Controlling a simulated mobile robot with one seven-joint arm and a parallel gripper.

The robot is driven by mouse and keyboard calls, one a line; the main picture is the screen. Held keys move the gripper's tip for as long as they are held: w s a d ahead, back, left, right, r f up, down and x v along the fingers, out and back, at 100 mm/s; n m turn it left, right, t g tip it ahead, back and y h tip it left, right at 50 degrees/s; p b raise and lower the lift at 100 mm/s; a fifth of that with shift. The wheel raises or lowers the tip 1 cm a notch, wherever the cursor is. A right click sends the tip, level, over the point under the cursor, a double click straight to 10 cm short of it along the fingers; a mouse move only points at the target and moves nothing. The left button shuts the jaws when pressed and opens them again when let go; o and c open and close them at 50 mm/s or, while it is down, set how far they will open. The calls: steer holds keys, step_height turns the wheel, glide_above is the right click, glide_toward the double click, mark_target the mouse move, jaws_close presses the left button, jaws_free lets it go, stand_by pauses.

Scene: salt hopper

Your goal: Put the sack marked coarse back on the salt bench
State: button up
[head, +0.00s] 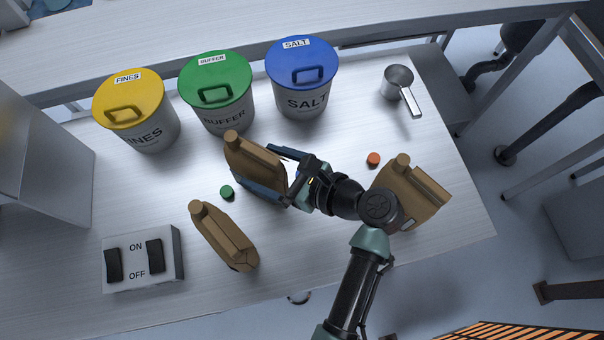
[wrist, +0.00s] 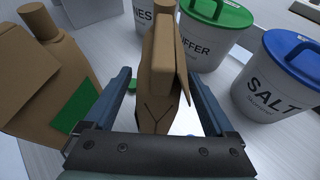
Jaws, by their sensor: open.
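Three tan sacks stand on the metal bench (head: 330,130); I can read no "coarse" mark on any. One sack (head: 255,168) stands before the buffer bin, with my open gripper (head: 258,170) reaching around it, a finger on either side. In the wrist view this sack (wrist: 160,75) sits between the two fingers (wrist: 160,85); I cannot tell whether they touch it. A second sack (head: 223,238) stands nearer the front edge; a sack with a green patch (wrist: 25,85) shows at left in the wrist view. The third sack (head: 425,190) is at right, partly behind my arm.
Lidded bins stand along the back: yellow FINES (head: 150,130), green BUFFER (head: 225,115), blue SALT (head: 303,95). A metal scoop (head: 398,82) lies at back right. A green disc (head: 227,192) and an orange disc (head: 373,158) lie on the bench. A switch box (head: 143,260) is front left.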

steer(key=v, duration=0.9)
steer(key=shift+s+d+r, duration=0.1)
steer(key=shift+d+r, duration=0.05)
steer(key=shift+d, duration=0.05)
steer(key=w+d+r+n+t+h, duration=0.3)
steer(key=w+r+n+t+h, duration=0.3)
steer(key=w+r+n, duration=0.65)
steer(key=w+r+n+t+h, duration=0.1)
steer(key=w+r+n+t, duration=0.15)
steer(key=r, duration=0.75)
steer(key=w+r+n+t+h, duration=0.15)
steer(key=r+t, duration=0.25)
steer(key=r, duration=0.6)
steer(key=s+a+r+n+t+h, duration=0.1)
steer(key=s+r+n+t, duration=0.2)
steer(key=s+r, duration=0.3)
steer(key=s+a+r+n+t+h, duration=0.2)
steer(key=s+r+n+t, duration=0.2)
steer(key=r, duration=1.2)
steer(key=s+t, duration=0.1)
steer(key=s, duration=0.2)
steer(key=shift+r, duration=0.4)
steer(key=shift+s+a+n+t, duration=0.1)
steer(key=shift+n+t, duration=0.15)
steer(key=shift+r+p, duration=0.35)
steer(key=shift+p, duration=0.2)
